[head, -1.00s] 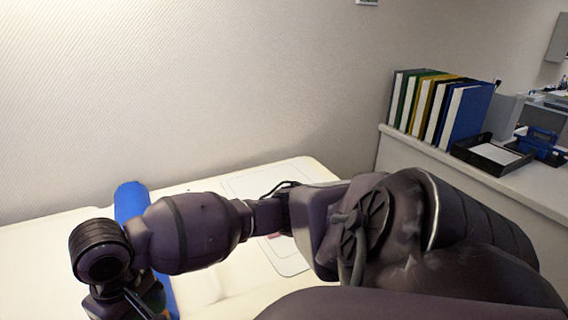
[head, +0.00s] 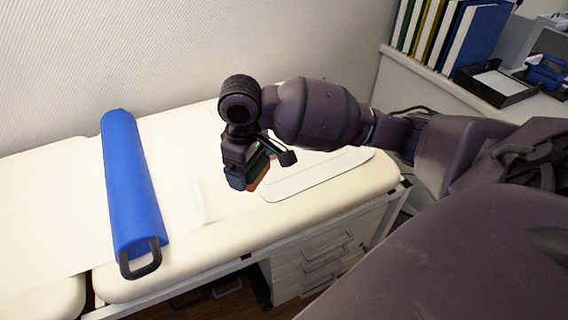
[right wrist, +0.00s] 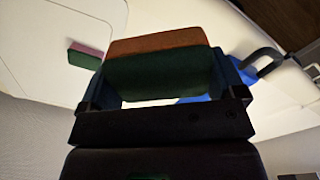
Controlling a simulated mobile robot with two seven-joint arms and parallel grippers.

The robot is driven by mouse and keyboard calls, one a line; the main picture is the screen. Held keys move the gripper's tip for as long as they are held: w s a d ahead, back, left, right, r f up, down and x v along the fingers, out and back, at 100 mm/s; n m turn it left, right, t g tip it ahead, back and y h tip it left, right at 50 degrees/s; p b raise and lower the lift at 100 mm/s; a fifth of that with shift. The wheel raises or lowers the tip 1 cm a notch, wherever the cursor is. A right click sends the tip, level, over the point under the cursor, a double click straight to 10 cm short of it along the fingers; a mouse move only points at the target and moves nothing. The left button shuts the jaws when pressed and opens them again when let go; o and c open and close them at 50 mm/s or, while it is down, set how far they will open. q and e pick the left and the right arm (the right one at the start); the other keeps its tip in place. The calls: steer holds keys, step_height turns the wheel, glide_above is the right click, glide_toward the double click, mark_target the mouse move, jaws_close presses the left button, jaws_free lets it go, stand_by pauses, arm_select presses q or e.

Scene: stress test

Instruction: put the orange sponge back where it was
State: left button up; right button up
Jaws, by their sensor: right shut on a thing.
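My right gripper (head: 262,168) is shut on the orange sponge (head: 259,181), which has a dark green side. In the right wrist view the orange layer (right wrist: 155,43) shows beyond the green one, between the two fingers (right wrist: 168,85). In the head view the gripper hangs above the cream padded table, close to the left end of a pale mat (head: 300,186); the exact height is hard to tell. My left gripper is not in view.
A blue bolster (head: 133,185) with a dark handle lies across the table, left of the gripper. A small pink and green block (right wrist: 87,54) lies on the mat in the wrist view. Binders (head: 440,35) and a black tray (head: 495,85) stand on a counter at right.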

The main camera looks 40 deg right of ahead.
steer(key=w+d+r+n+p, duration=0.2)
steer(key=w+d+n, duration=0.4)
steer(key=d+n, duration=0.15)
steer(key=n, duration=0.7)
glide_above(277, 178)
step_height(277, 178, down, 13)
steer(key=shift+f+b, duration=0.15)
steer(key=shift+b, duration=0.2)
steer(key=shift+f, duration=0.5)
step_height(277, 178, down, 5)
steer(key=shift+f+b, duration=0.1)
steer(key=shift+b, duration=0.6)
steer(key=shift+f, duration=0.3)
steer(key=shift+r, duration=0.1)
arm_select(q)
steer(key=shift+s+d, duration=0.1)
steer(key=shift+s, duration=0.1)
